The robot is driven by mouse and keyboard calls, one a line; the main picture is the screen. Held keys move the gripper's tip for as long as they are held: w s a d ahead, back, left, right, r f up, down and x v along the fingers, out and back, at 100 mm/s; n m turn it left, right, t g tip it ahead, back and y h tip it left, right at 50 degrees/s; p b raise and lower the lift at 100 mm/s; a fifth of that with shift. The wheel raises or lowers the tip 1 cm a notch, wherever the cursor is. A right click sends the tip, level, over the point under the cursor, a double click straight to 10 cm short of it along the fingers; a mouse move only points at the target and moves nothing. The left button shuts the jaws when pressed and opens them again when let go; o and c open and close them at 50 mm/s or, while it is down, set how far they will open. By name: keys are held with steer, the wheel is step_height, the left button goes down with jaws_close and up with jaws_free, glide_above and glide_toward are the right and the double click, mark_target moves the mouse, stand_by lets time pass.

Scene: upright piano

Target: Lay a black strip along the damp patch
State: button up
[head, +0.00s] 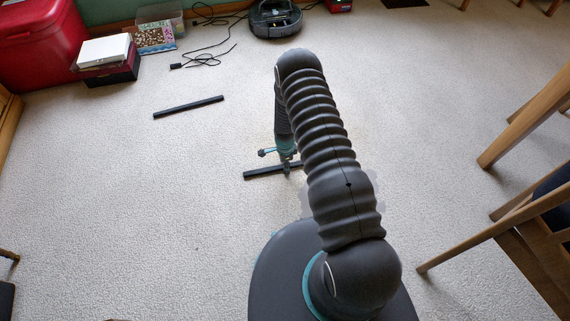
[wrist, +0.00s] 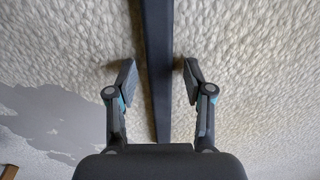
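One black strip (head: 258,174) lies on the carpet below my gripper (head: 284,158), its right part hidden by my arm. In the wrist view this strip (wrist: 157,60) runs up the picture between the two fingers of my gripper (wrist: 158,78). The fingers are spread, with a gap on each side of the strip. A second black strip (head: 188,107) lies alone on the carpet, farther off to the left. The damp patch (head: 374,190) is a grey stain on the carpet, mostly hidden behind my arm. It also shows in the wrist view (wrist: 48,118), left of the gripper.
Wooden chairs (head: 525,115) stand at the right. A red chest (head: 35,45), a box with a white lid (head: 104,58), a black cable (head: 205,58) and a round robot vacuum (head: 275,18) are at the back.

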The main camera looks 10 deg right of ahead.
steer(key=s+r+n+t, duration=0.15)
steer(key=r+n, duration=0.25)
steer(key=r, duration=1.9)
steer(key=s+r+n+t, duration=0.15)
steer(key=r+n, duration=0.25)
steer(key=r, duration=2)
steer(key=s+r+n+t, duration=0.1)
steer(key=s+r+n, duration=0.2)
steer(key=s+r, duration=0.3)
steer(key=s+r+n, duration=0.3)
steer(key=s+r, duration=0.2)
steer(key=s, duration=0.7)
steer(key=s+r+n+t, duration=0.1)
steer(key=s+r+n, duration=0.3)
steer(key=s, duration=0.5)
step_height(320, 180, up, 3)
steer(key=shift+s+f+t+p, duration=0.2)
steer(key=shift+s+t+p, duration=0.1)
steer(key=shift+p, duration=0.1)
